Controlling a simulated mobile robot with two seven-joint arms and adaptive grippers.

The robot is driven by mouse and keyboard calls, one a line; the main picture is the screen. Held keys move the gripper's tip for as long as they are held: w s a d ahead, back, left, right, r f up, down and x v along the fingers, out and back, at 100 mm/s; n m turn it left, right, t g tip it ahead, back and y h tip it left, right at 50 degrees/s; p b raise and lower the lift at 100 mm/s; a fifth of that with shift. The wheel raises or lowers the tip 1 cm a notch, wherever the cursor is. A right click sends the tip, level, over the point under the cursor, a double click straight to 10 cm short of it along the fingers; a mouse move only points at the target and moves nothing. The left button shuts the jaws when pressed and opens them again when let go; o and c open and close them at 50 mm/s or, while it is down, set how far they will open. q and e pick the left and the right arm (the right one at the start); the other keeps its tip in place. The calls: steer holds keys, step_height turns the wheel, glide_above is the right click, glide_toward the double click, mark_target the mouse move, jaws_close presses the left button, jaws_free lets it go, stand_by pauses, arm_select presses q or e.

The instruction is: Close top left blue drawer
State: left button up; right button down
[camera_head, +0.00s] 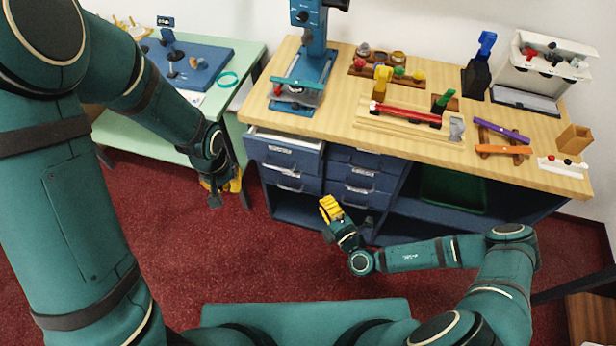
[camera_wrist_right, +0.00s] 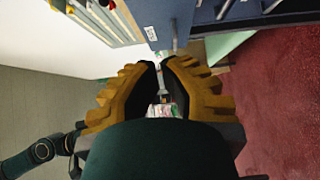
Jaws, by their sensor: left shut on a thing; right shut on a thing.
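The top left blue drawer (camera_head: 284,157) is in the cabinet under the wooden counter in the head view. It stands partly open, its pale inside showing above the front. My left gripper (camera_head: 228,188) hangs left of the drawer column, lower than the top drawer and apart from its front. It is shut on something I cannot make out. My right gripper (camera_head: 329,207) is in front of the lower part of the cabinet, below and right of that drawer. In the right wrist view its yellow fingers (camera_wrist_right: 162,80) are close together, on something unclear.
Other blue drawers (camera_head: 356,178) are shut beside and below. The wooden counter (camera_head: 330,132) carries a blue press (camera_head: 313,60), trays and tools. A green table (camera_head: 215,110) stands at the left. The red floor in front of the cabinet is clear.

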arm_select(q)
steer(key=shift+f+b, duration=0.55)
arm_select(e)
glide_toward(309, 162)
steer(key=w+a, duration=0.2)
steer(key=a, duration=0.3)
arm_select(q)
steer(key=shift+f, duration=0.25)
arm_select(e)
steer(key=shift+w+d, duration=0.35)
steer(key=shift+w, duration=0.25)
steer(key=shift+w+d, duration=0.35)
steer(key=shift+w, duration=0.3)
arm_select(q)
steer(key=shift+b, duration=0.3)
arm_select(e)
steer(key=shift+w+d+r, duration=0.1)
steer(key=shift+w+d, duration=0.1)
steer(key=shift+w, duration=0.4)
arm_select(q)
steer(key=shift+f, duration=0.1)
